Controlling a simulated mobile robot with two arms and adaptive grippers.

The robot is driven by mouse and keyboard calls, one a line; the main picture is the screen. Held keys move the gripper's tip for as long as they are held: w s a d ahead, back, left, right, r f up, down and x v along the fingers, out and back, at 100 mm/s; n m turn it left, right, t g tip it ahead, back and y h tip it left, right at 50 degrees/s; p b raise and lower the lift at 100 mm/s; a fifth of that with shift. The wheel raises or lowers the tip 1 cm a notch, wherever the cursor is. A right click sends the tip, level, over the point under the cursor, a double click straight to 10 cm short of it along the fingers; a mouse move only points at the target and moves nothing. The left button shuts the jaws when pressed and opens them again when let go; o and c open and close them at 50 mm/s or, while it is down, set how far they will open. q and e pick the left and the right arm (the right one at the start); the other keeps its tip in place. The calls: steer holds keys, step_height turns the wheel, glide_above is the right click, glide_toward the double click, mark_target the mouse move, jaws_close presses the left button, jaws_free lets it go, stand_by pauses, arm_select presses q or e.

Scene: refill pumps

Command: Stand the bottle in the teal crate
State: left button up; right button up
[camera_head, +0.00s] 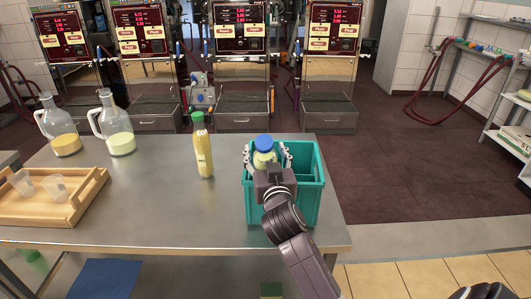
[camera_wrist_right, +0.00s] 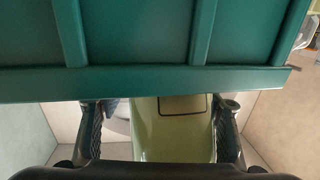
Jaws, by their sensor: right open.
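The teal crate (camera_head: 312,205) stands near the right end of the steel table. A bottle with a blue cap (camera_head: 264,142) and pale yellow contents is upright within the crate's outline at its left side. My right gripper (camera_head: 266,160) reaches over the crate with its fingers apart, one on each side of this bottle. In the right wrist view, the pale green-yellow bottle (camera_wrist_right: 172,130) lies between the spread fingers, beside the teal crate wall (camera_wrist_right: 135,35). The bottle's base is hidden, so I cannot tell whether it rests on the crate floor. My left gripper is not in view.
A green-capped yellow bottle (camera_head: 203,150) stands on the table (camera_head: 165,215) left of the crate. Two glass jugs (camera_head: 115,130) stand further left. A wooden tray (camera_head: 60,212) with clear cups is at the left front.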

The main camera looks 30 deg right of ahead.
mark_target(265, 164)
steer(key=shift+r+p, duration=0.4)
steer(key=shift+r, duration=0.15)
steer(key=b+v, duration=0.2)
steer(key=v, duration=1)
